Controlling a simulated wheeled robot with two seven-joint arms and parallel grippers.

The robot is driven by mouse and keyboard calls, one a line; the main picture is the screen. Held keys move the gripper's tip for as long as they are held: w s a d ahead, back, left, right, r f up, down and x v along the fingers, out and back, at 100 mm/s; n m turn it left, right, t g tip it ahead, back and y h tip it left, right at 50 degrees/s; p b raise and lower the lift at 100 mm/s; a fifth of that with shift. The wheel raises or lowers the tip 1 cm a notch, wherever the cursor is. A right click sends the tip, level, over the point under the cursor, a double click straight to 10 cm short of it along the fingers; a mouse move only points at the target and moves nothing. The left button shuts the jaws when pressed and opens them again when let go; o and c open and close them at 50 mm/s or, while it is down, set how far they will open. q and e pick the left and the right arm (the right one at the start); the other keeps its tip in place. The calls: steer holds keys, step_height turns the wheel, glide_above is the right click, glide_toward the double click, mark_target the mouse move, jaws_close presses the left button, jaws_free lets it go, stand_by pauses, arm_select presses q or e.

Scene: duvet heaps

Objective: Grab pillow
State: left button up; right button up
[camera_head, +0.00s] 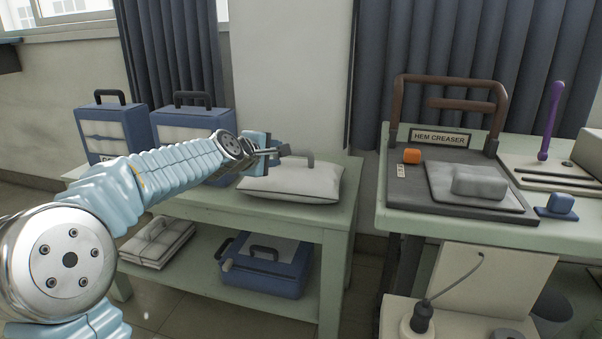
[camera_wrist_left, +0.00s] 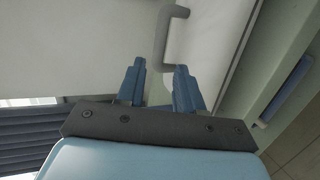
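A white-grey pillow (camera_head: 300,184) with dark piping and a grey handle (camera_head: 297,160) on top lies on the top of the pale green table at centre. My left gripper (camera_head: 284,151) reaches over the pillow from the left, close to the handle. The grey handle (camera_wrist_left: 168,32) shows just past the fingertips, over the white pillow (camera_wrist_left: 212,35). I cannot tell whether any finger touches the handle. My right gripper is in neither view.
Blue cases (camera_head: 110,128) stand at the left on the pale green table (camera_head: 335,217). Its lower shelf holds a folded white bundle (camera_head: 158,243) and a blue case (camera_head: 285,276).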

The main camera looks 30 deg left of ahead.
mark_target(296, 164)
arm_select(q)
steer(key=p+x, duration=0.6)
steer(key=x, duration=0.2)
steer(key=shift+w+p, duration=0.35)
steer(key=shift+w, duration=0.05)
steer(key=p+x, duration=0.2)
steer(key=x, duration=0.3)
steer(key=shift+f, duration=0.1)
steer(key=shift+w+f, duration=0.15)
steer(key=shift+w, duration=0.05)
jaws_close()
